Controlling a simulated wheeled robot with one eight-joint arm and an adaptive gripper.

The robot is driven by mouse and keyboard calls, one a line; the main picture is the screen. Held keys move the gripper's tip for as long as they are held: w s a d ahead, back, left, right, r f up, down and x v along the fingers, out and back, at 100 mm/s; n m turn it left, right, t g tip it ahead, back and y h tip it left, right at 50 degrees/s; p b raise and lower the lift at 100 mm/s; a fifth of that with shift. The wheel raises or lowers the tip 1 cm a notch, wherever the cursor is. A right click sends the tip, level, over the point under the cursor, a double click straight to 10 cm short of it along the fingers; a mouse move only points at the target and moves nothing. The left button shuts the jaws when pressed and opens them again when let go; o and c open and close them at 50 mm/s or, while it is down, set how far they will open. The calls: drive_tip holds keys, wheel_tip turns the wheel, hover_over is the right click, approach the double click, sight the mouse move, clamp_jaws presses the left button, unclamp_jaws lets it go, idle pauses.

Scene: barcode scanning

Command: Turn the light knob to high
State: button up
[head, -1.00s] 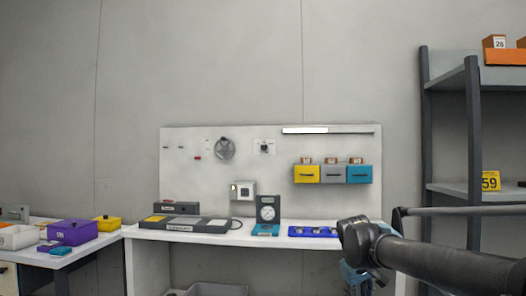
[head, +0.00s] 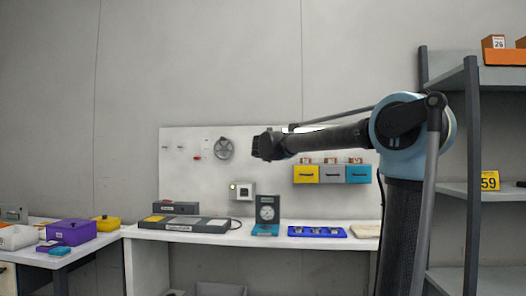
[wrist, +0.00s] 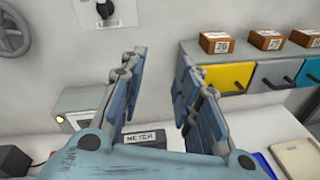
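The dark knob (wrist: 106,9) sits on a white plate (wrist: 122,14) on the wall panel, at the top left of the wrist view. Its pointer setting is too small to read. In the head view my arm's end hides the knob. My gripper (wrist: 160,60) is open and empty, both fingers pointing toward the panel, below and right of the knob and apart from it. In the head view my gripper's end (head: 262,146) is dark and in front of the panel. A light bar (head: 312,128) at the panel's top is partly hidden by my arm.
Yellow (wrist: 229,78), grey and teal bins with small boxes hang right of my gripper. A grey box with a lit lamp (wrist: 76,110) and a wheel (wrist: 11,35) are on the left. A gauge stand (head: 266,214) and blue tray (head: 317,231) stand on the bench.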

drive_tip(key=w+a+r+n+t+y, duration=0.15)
drive_tip(key=a+r+n, duration=0.25)
drive_tip(key=a, duration=0.4)
drive_tip(key=w, duration=1.8)
drive_tip(key=shift+d, duration=0.2)
drive_tip(key=shift+f+y, duration=0.1)
drive_tip(key=shift+y, duration=0.15)
clamp_jaws()
